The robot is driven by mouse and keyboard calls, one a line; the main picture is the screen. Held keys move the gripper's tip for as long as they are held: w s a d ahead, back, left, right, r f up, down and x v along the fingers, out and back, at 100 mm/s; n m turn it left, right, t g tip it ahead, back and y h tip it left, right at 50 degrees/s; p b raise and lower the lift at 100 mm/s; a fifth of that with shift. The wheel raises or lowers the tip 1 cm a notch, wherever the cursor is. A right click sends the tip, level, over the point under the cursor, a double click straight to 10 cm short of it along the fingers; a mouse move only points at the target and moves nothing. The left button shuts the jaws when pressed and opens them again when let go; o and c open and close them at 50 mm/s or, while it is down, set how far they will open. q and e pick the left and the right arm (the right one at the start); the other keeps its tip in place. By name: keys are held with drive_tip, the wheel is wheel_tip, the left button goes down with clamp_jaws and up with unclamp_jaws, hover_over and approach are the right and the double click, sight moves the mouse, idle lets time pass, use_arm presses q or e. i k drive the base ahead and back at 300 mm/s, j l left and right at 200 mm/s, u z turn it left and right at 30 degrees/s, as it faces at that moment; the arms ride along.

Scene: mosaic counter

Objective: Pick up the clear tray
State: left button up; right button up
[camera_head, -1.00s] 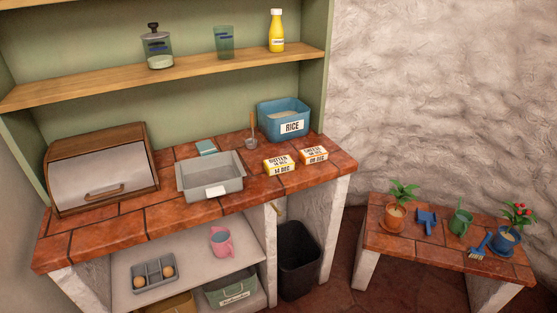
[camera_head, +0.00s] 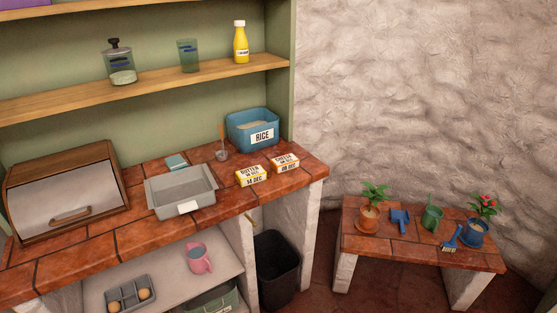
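A grey, slightly see-through rectangular tray (camera_head: 181,191) with a white label on its front sits on the red tiled counter, left of the butter boxes. It looks empty. It is the only tray on the counter top; I cannot tell for sure that it is clear. Neither of my grippers shows in the head view.
A wooden bread box (camera_head: 65,192) stands left of the tray, a small teal block (camera_head: 176,162) behind it. A blue rice bin (camera_head: 252,131), a scoop (camera_head: 222,148) and two butter boxes (camera_head: 251,176) are to its right. A black bin (camera_head: 277,268) stands below.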

sight(180, 193)
drive_tip(key=i+l+u, duration=0.15)
drive_tip(key=l+u, duration=0.15)
drive_tip(key=u, duration=0.15)
drive_tip(key=l+u, duration=0.3)
drive_tip(key=u, duration=0.15)
drive_tip(key=i+l, duration=0.05)
